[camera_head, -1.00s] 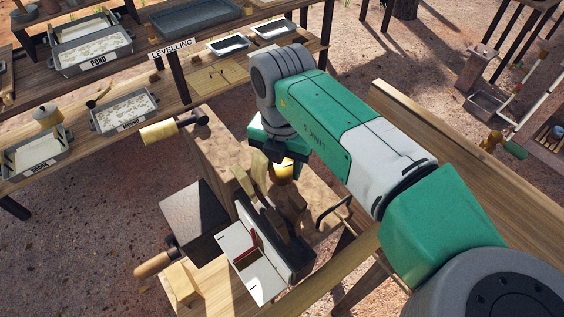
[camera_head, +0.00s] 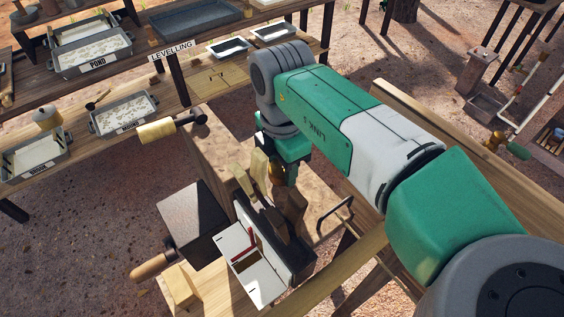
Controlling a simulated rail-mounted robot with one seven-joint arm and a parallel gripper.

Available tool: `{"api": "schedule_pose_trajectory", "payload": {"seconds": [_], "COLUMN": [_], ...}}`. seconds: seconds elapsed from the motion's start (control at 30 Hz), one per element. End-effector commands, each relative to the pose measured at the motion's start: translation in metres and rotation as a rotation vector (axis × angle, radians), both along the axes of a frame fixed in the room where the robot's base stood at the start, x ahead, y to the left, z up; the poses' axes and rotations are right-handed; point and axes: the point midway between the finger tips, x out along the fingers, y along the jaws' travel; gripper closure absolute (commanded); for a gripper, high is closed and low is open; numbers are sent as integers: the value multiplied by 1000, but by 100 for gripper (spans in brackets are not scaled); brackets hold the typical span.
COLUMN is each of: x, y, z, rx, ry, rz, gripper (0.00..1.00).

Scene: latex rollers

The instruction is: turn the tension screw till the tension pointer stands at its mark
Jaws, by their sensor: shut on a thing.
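My gripper (camera_head: 284,170) points down over the wooden roller stand and is shut on the brass tension screw (camera_head: 276,173). The wrist and nearby wooden parts hide most of the screw and the fingertips. Left of and below it, a white scale plate (camera_head: 262,284) leans on the dark block at the stand's front. The red tension pointer (camera_head: 243,254) lies across this plate's upper part. Small dark marks show on the plate, but I cannot tell how far the pointer is from its mark.
A dark box (camera_head: 196,218) with a wooden crank handle (camera_head: 150,267) stands left of the plate. A yellow-ended handle (camera_head: 157,131) sticks out behind. A bent black handle (camera_head: 335,214) is to the right. Benches with grey trays (camera_head: 124,112) stand at the back left.

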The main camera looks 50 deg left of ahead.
Motion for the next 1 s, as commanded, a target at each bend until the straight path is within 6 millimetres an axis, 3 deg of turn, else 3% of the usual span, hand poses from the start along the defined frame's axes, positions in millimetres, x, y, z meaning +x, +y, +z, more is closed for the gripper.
{"api": "schedule_pose_trajectory", "payload": {"seconds": [0.5, 0.53, 0.63, 0.9, 1.0], "x": [0, 0, 0, 0, 1], "y": [0, 0, 0, 0, 0], "z": [0, 0, 0, 1, 13], "rx": [0, 0, 0, 0, 1], "ry": [0, 0, 0, 0, -2], "rz": [-19, -19, -18, -18, -19], "gripper": [76, 52, 32, 32, 32]}}
